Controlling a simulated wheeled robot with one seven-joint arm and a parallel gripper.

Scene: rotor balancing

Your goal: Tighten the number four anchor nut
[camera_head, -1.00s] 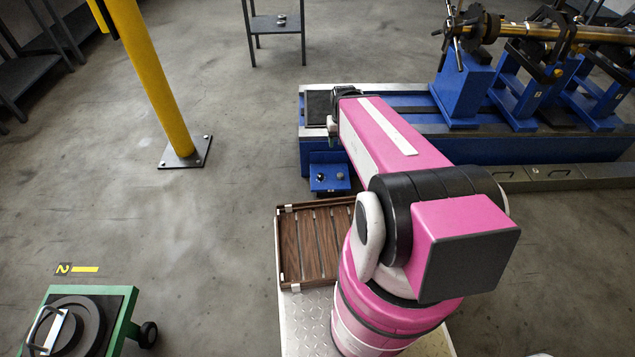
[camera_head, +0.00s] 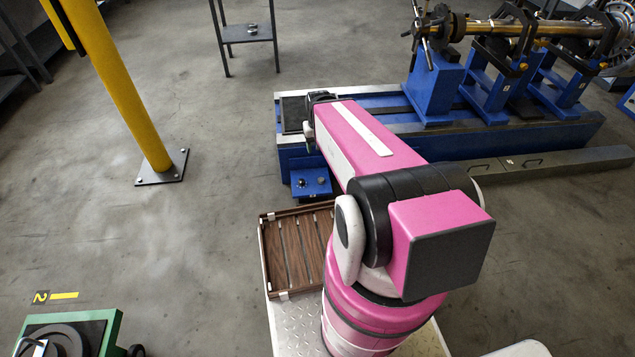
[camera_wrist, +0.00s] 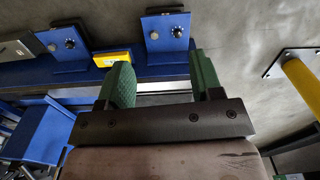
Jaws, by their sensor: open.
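Two blue anchor brackets stand along the blue machine bed, each with a dark round nut or knob and a small light one: the upper-middle bracket (camera_wrist: 167,33) and the left bracket (camera_wrist: 66,42) in the wrist view. One blue bracket (camera_head: 310,182) shows in the head view at the bed's near left end. I cannot read any number on them, so I cannot tell which is number four. My gripper (camera_wrist: 163,76) has two green fingers, spread apart with nothing between them. In the wrist view the upper-middle bracket lies beyond the gap. In the head view my arm hides the fingers.
The blue bed (camera_head: 500,137) carries stands and a brass-coloured shaft (camera_head: 490,27). A yellow block (camera_wrist: 112,58) sits between the brackets. A slatted wooden tray (camera_head: 265,250) lies near my base. Open floor lies left.

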